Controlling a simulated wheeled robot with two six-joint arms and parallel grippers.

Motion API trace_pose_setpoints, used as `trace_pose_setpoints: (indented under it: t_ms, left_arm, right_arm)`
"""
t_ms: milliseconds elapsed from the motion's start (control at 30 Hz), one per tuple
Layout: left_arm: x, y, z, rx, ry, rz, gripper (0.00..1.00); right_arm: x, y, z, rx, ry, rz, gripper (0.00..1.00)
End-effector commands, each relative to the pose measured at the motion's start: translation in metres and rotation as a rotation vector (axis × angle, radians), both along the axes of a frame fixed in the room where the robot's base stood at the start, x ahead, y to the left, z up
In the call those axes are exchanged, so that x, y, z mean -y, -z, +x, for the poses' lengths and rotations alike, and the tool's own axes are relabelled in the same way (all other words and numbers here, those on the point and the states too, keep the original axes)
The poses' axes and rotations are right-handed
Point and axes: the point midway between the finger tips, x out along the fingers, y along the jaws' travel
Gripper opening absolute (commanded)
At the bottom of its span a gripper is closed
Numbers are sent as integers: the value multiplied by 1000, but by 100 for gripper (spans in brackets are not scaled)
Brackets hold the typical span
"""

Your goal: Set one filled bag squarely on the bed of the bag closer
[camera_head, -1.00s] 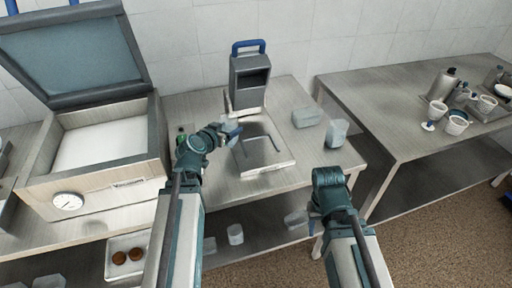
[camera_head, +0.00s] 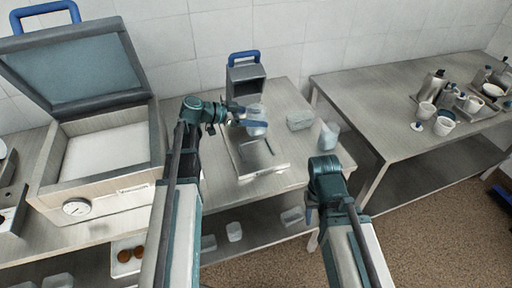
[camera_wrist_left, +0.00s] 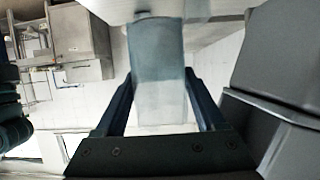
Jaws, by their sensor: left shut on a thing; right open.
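The bag closer (camera_head: 246,78) is a dark grey upright unit with a blue handle. Its pale bed (camera_head: 240,168) reaches forward from it, with a dark angled guide on top. My left gripper (camera_head: 253,122) is shut on a translucent bluish bag (camera_head: 257,112) and holds it above the bed, in front of the unit. The left wrist view shows this bag (camera_wrist_left: 158,75) between the two blue fingers; its lower end is not clear. My right gripper (camera_head: 325,172) is over the table's front right corner, with its fingers mostly hidden, and holds nothing visible.
A bag (camera_head: 300,121) lies right of the bed and another (camera_head: 329,136) stands beside it. A chest (camera_head: 110,195) with a raised lid stands at the left. Several pale items are on the lower shelf (camera_head: 262,228). A second table (camera_head: 370,105) holds cups and bottles.

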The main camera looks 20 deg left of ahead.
Motion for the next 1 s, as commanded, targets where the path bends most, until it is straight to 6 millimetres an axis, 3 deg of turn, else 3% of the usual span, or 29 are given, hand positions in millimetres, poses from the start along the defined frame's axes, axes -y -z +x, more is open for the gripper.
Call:
trace_pose_setpoints:
  t_ms: [400, 733, 1000]
  left_arm:
    - [0, 57, 0, -1, -3, -1, 7]
    - [0, 65, 0, -1, -4, 0, 7]
    - [0, 97, 0, -1, -4, 0, 7]
  right_arm:
    - [0, 57, 0, 0, 0, 0, 50]
    - [0, 65, 0, 0, 0, 0, 50]
    - [0, 97, 0, 0, 0, 0, 50]
